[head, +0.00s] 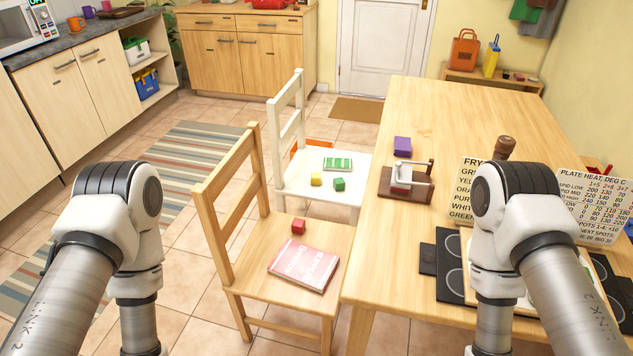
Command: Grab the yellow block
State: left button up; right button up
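A small yellow block (316,179) sits on the seat of the white chair (290,182), left of a green block (339,184). Both lie in front of a green-and-white striped item (337,164) on the same seat. My two arms come down at the left and right of the view. Neither gripper shows; both arms run out of the bottom of the picture. Nothing touches the yellow block except the seat.
A wooden chair (258,284) in front holds a red block (298,226) and a pink book (304,265). The wooden table (465,120) at the right bears a purple block (402,146), a wooden-based device (405,190) and printed cards. Tiled floor is open left of the chairs.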

aim_at(315, 177)
jog(key=z, duration=0.35)
jog(key=i+j+z, duration=0.25)
jog(key=z, duration=0.2)
jog(key=i+j+z, duration=0.15)
jog(key=j+z, duration=0.35)
jog(key=i+j+z, duration=0.1)
jog(key=j+z, duration=0.35)
jog(key=j, duration=0.5)
jog(key=i+j+z, duration=0.1)
jog(key=j, duration=0.45)
